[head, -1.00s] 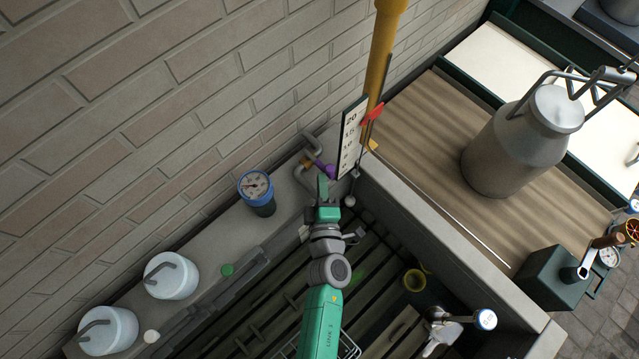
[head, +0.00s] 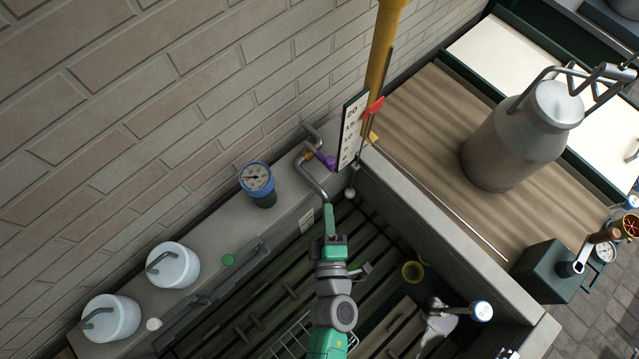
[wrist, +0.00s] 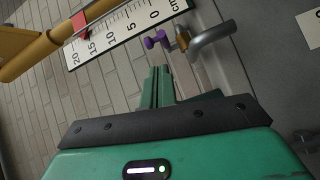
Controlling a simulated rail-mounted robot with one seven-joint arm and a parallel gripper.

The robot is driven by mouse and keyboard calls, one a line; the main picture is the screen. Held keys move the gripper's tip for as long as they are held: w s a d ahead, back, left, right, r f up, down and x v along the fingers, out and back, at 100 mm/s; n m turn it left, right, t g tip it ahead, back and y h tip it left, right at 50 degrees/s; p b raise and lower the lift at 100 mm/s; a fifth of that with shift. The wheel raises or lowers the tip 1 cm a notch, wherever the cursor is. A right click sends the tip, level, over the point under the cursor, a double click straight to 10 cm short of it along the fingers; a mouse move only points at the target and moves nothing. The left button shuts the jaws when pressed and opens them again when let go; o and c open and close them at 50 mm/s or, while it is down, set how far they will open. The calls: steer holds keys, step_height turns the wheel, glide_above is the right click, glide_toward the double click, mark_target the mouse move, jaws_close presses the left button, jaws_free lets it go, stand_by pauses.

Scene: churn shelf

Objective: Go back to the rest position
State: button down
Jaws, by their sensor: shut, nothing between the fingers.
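My gripper (head: 328,218) is over the dark slatted basin, in front of the curved grey spout of a tap. In the wrist view its green fingers (wrist: 158,84) are together with nothing between them. The tap (head: 312,180) has a purple handle (head: 326,162) and an orange-brown collar; in the wrist view the purple handle (wrist: 155,38) is beyond the fingertips, apart from them.
A white scale board (head: 353,128) with a red pointer stands beside a yellow pipe (head: 384,50). A metal churn (head: 520,140) stands on the wooden shelf at right. A yellow cup (head: 412,272) is in the basin.

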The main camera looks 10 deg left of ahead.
steer(key=shift+s+d, duration=0.5)
steer(key=shift+s, duration=0.1)
steer(key=w+d+r+m+t+h, duration=0.2)
steer(key=w+r+m, duration=0.2)
steer(key=r, duration=0.8)
steer(key=w+d+r+m+t+h, duration=0.1)
steer(key=w+r+m+t+h, duration=0.25)
steer(key=r, duration=0.95)
steer(key=w+d+r+m+h, duration=0.2)
steer(key=w+r+m, duration=0.3)
steer(key=r, duration=0.7)
steer(key=s+a+r+m+t+y, duration=0.1)
steer(key=s+a+r+m+y, duration=0.15)
steer(key=s+r, duration=0.65)
steer(key=s+a+r+m+t+y, duration=0.1)
steer(key=s+r+m+t, duration=0.15)
steer(key=r, duration=1.35)
step_height(320, 180, up, 16)
steer(key=g+p, duration=0.1)
steer(key=p, duration=1.5)
steer(key=shift+a+m, duration=0.15)
steer(key=shift+m, duration=0.3)
